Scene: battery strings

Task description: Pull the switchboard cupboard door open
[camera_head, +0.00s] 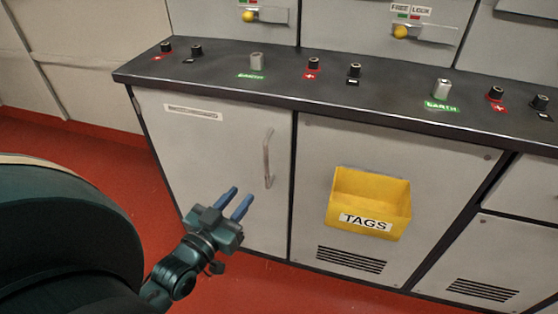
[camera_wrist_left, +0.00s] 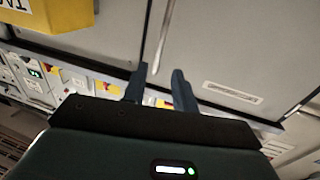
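The switchboard cupboard door (camera_head: 205,150) is the pale grey left panel below the dark counter, and it is shut. Its vertical bar handle (camera_head: 267,158) is near the door's right edge. In the left wrist view the door (camera_wrist_left: 215,50) fills the upper right, and the handle (camera_wrist_left: 164,38) runs down towards the space between my fingers. My left gripper (camera_head: 242,194) is open and empty, its two blue fingers parted. In the head view it lies in front of the door, below and left of the handle; contact is not visible. My right gripper is out of view.
A yellow TAGS box (camera_head: 345,205) is fixed to the panel right of the door. The dark counter (camera_head: 215,75) overhangs the door and carries several terminals. The red floor (camera_head: 100,165) is clear at left.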

